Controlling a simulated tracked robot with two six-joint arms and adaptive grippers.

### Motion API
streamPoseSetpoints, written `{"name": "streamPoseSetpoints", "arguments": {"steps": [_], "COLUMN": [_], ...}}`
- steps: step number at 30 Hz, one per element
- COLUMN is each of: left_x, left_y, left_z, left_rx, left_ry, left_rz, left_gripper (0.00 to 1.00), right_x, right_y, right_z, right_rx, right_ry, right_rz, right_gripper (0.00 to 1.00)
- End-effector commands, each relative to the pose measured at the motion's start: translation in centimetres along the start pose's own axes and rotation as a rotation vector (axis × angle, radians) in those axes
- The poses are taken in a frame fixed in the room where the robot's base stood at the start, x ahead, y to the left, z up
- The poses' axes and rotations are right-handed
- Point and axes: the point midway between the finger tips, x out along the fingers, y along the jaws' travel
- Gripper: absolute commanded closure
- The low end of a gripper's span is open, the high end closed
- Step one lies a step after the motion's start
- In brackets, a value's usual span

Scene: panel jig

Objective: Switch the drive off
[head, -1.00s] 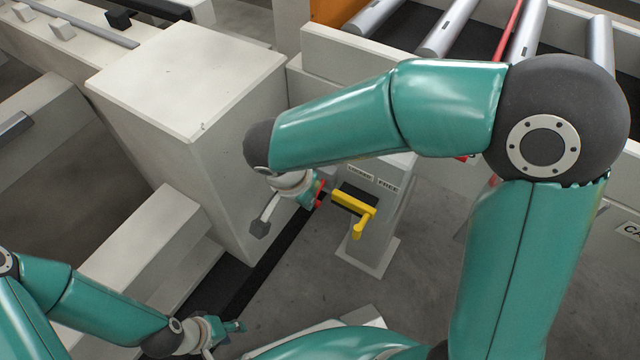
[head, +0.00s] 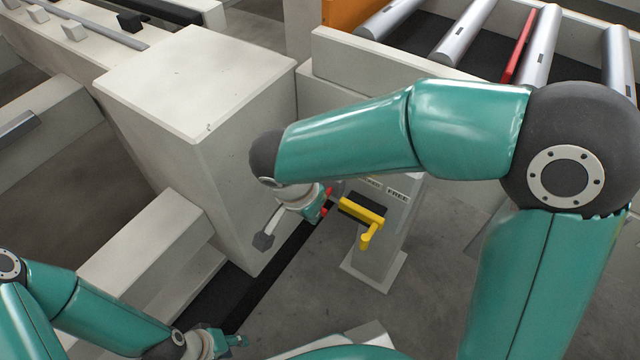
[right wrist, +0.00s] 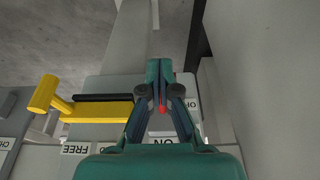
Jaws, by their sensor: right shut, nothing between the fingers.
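The drive's switch is hard to pick out. In the right wrist view a small red part (right wrist: 163,109) shows between my finger links, near an upside-down ON label (right wrist: 164,141). My right gripper (right wrist: 159,68) is shut and empty, in front of these; whether it touches the red part I cannot tell. In the head view my right gripper (head: 321,208) is small, beside the cabinet and left of the yellow lever, with red showing by it. My left gripper (head: 236,341) is low in the head view, away from the switch; its finger gap is too small to read.
A yellow lever (head: 366,216) on a grey post stands close to my right gripper, with a FREE label (head: 397,194). A large pale cabinet (head: 205,80) stands to the left. A roller conveyor (head: 470,30) lies behind. Grey floor is open around the post.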

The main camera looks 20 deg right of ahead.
Motion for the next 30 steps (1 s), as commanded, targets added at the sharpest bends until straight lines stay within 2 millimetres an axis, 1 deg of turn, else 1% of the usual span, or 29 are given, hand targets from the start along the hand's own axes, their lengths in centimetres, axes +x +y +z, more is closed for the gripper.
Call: {"name": "streamPoseSetpoints", "arguments": {"steps": [1,2,5,8,15,18,21,25,30], "left_x": [-0.2,-0.3,-0.7,-1.4,-3.4,-4.0,-4.5,-4.8,-4.9], "left_y": [0.1,0.1,0.3,0.5,1.2,1.5,1.6,1.8,1.8], "left_z": [0.0,0.0,0.0,0.0,0.0,0.0,0.0,0.0,0.0], "left_rx": [0.000,0.000,0.000,0.000,0.000,0.000,0.000,0.000,0.000], "left_ry": [0.000,0.000,0.000,0.000,0.000,0.000,0.000,0.000,0.000], "left_rz": [0.000,0.000,0.000,0.000,0.000,0.000,0.000,0.000,0.000], "left_gripper": [0.60,0.60,0.60,0.60,0.60,0.60,0.60,0.60,0.60], "right_x": [-0.4,-0.7,-1.7,-3.3,-8.3,-10.1,-11.4,-12.5,-12.9], "right_y": [-0.1,-0.1,-0.2,-0.5,-0.5,-0.5,-0.5,-0.4,-0.4], "right_z": [-0.5,-0.5,0.0,0.7,2.8,3.5,4.2,4.7,4.9], "right_rx": [0.002,0.002,0.000,-0.002,-0.004,-0.002,-0.002,-0.001,0.000], "right_ry": [0.013,0.012,0.010,0.006,0.003,0.002,0.002,0.001,0.000], "right_rz": [-0.003,-0.003,-0.004,-0.005,-0.005,-0.004,-0.003,-0.002,0.000], "right_gripper": [1.00,1.00,1.00,1.00,1.00,1.00,1.00,1.00,1.00]}}
